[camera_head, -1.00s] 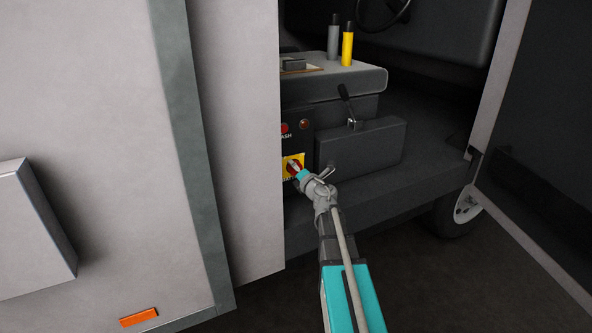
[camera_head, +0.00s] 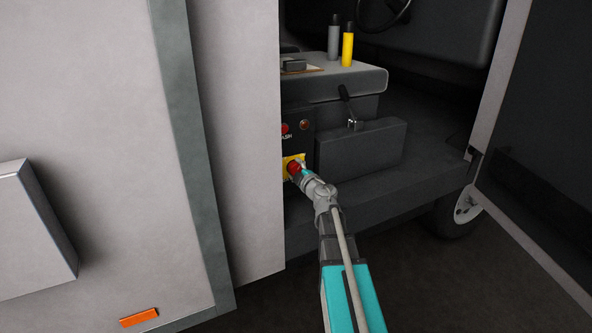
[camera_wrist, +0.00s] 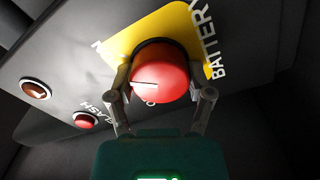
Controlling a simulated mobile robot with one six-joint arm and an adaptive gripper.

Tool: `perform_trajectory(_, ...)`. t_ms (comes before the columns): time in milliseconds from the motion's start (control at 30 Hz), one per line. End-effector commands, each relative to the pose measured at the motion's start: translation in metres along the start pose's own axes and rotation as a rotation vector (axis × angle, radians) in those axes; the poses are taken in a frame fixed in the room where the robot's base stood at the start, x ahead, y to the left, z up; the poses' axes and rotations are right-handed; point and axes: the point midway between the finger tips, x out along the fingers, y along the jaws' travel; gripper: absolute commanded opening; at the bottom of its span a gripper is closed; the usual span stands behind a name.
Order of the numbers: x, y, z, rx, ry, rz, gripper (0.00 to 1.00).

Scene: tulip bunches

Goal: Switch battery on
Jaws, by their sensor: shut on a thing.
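The battery switch is a red knob (camera_wrist: 158,76) on a yellow plate (camera_wrist: 178,30) marked "BATTERY", in the middle of the wrist view. In the head view the knob (camera_head: 294,168) and its yellow plate (camera_head: 287,160) sit low on a dark panel. My gripper (camera_wrist: 160,92) is shut on the red knob, with one finger on each side of it. The head view shows my gripper (camera_head: 302,172) at the plate, reaching in from the lower right. Part of the plate's lettering is hidden behind the knob.
A red button (camera_wrist: 85,120) marked "FLASH" and an orange-red light (camera_wrist: 35,89) are beside the plate. A pale wall panel (camera_head: 238,130) is on the left.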

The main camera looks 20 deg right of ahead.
Motion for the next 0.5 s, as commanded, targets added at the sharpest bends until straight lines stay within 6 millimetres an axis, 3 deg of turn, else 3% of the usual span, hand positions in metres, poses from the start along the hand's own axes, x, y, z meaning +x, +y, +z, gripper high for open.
perform_trajectory(500,0.0004,0.0004,0.0004,0.168,0.0,0.0,0.2)
